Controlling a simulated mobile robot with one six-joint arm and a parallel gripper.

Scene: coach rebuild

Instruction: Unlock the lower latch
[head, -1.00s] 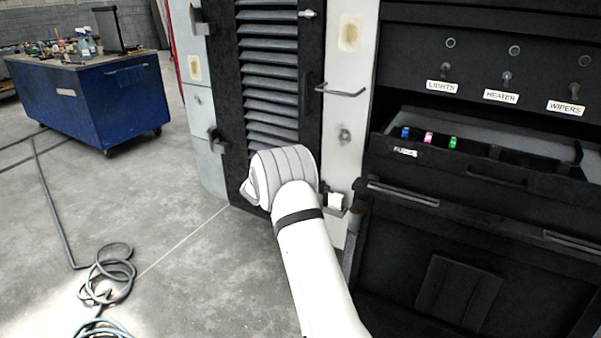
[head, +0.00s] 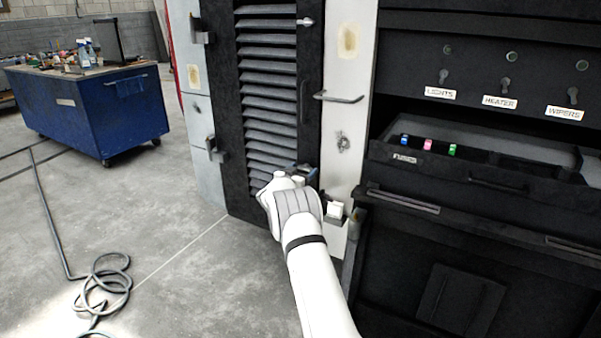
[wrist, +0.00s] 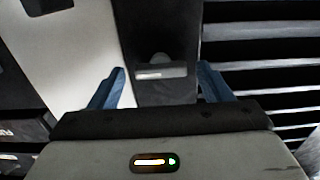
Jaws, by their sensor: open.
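The lower latch (wrist: 162,70) is a small grey lever with a rounded pivot on the dark door frame in the wrist view. In the head view my arm hides it. My gripper (wrist: 161,69) is open, with one blue finger on either side of the latch. The fingers look apart from it, and I cannot tell how far off in depth it is. In the head view my gripper (head: 305,173) is at the door's lower right edge. The louvred door (head: 268,95) looks closed. The upper latch (head: 305,21) is a small light lever on its right edge.
A bar handle (head: 338,98) sticks out from the white post. A white block on a bracket (head: 336,210) sits just right of my wrist. The black cabinet with its open fuse drawer (head: 480,160) is at right. A blue workbench (head: 90,110) and a coiled hose (head: 108,275) are at left.

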